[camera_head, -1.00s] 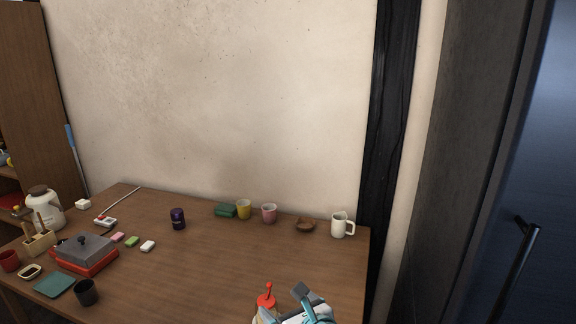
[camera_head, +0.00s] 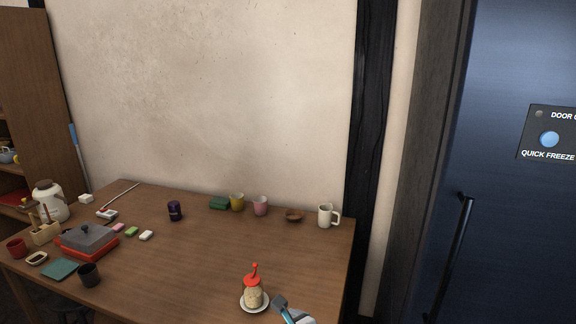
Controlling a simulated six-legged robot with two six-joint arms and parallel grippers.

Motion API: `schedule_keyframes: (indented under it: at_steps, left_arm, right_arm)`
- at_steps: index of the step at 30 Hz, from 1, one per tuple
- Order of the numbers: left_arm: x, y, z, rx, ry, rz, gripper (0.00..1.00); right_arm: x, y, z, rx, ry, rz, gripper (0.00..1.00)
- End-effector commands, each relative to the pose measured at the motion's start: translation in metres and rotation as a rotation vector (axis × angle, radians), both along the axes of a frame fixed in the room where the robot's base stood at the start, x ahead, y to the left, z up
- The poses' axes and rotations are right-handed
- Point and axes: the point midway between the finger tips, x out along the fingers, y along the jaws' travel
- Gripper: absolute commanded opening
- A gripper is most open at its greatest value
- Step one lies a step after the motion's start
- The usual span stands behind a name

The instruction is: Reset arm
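My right gripper (camera_head: 284,304) shows only in part at the bottom edge, just right of a bottle with a red pump top (camera_head: 254,289). One grey fingertip, a teal part and a bit of white show; the rest is cut off, so I cannot tell whether it is open or shut. The bottle stands upright on a small white saucer (camera_head: 243,305) near the table's front right. A narrow gap seems to lie between the fingertip and the bottle. My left gripper is not in view.
The wooden table (camera_head: 190,268) has a clear middle. A white mug (camera_head: 326,216), a brown bowl (camera_head: 294,216), a pink cup (camera_head: 260,206) and a yellow cup (camera_head: 237,202) line its back. A red-based grill (camera_head: 88,242) stands left. A dark fridge (camera_head: 500,230) stands right.

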Motion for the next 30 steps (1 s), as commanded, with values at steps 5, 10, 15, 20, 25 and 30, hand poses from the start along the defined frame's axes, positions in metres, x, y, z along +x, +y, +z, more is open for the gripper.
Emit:
schedule_keyframes:
  at_steps: [5,10,15,20,25,30]
  left_arm:
    - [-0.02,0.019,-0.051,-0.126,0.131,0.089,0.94]
    - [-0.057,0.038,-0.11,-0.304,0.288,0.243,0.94]
    - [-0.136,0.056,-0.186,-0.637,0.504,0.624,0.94]
    - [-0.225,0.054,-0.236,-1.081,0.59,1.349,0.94]
    - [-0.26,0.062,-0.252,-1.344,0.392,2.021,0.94]
    - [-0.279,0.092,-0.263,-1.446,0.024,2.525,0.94]
  right_arm:
    - [0.0,0.0,0.0,0.0,0.0,0.0,0.98]
    - [0.0,0.0,0.0,0.0,0.0,0.0,0.98]
    - [0.0,0.0,0.0,0.0,0.0,0.0,0.98]
    - [0.0,0.0,0.0,0.0,0.0,0.0,0.98]
    - [0.0,0.0,0.0,0.0,0.0,0.0,0.98]
    - [0.0,0.0,0.0,0.0,0.0,0.0,0.98]
